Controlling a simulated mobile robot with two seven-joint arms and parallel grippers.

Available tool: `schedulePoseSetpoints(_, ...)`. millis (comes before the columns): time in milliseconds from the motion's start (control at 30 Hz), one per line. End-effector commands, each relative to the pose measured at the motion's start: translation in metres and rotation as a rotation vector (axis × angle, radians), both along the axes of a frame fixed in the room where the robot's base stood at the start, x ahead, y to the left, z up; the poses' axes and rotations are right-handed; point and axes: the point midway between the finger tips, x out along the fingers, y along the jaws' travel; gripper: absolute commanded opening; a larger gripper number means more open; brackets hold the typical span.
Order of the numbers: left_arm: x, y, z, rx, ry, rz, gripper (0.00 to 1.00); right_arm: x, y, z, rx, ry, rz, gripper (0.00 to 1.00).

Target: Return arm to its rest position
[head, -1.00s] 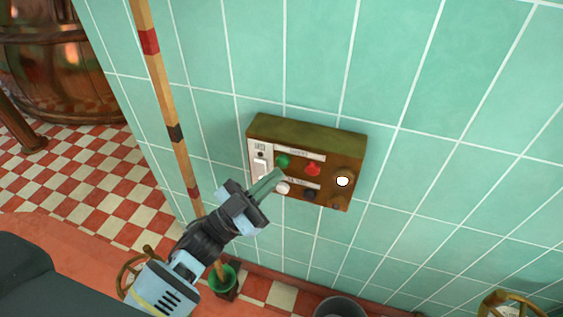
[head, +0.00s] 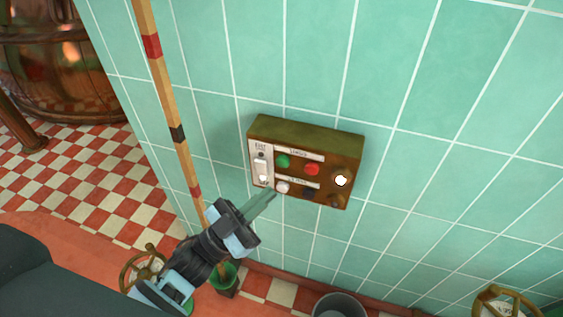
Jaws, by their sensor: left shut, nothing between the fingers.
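My left gripper (head: 268,201) is shut and empty, with its green fingers pointing up and right. Its tips are just below the lower left of a brown control box (head: 308,140) on the tiled wall. I cannot tell whether the tips touch it. The box has a green button (head: 283,161), a red button (head: 312,169), a white button (head: 282,187), a dark button, a lit white lamp (head: 341,180) and a white switch plate (head: 261,163) at its left. My right gripper is not in view.
A banded wooden pole (head: 165,95) stands left of the box, its foot near a green pot (head: 225,275). A brass handwheel (head: 143,270) is by my left arm. A copper kettle (head: 65,60) is at the far left.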

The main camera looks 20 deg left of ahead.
Motion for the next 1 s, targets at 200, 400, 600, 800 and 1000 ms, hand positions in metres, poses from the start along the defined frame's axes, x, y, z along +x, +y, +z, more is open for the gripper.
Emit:
schedulePoseSetpoints(200, 0.0, 0.0, 0.0, 0.0, 0.0, 0.0, 0.0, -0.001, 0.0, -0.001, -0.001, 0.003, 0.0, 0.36)
schedulePoseSetpoints(400, 0.0, 0.0, 0.0, 0.0, 0.0, 0.0, 0.0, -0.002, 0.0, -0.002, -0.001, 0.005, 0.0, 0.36)
schedulePoseSetpoints(600, 0.0, 0.0, 0.0, 0.0, 0.0, 0.0, 0.0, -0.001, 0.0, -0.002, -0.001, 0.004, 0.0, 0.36)
schedulePoseSetpoints(800, -0.006, 0.007, -0.014, -0.003, 0.083, 0.064, 0.0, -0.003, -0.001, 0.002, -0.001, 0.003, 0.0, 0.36)
schedulePoseSetpoints(1000, -0.037, 0.03, -0.068, 0.021, 0.368, 0.251, 0.0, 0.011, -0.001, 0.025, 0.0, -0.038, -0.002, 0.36)
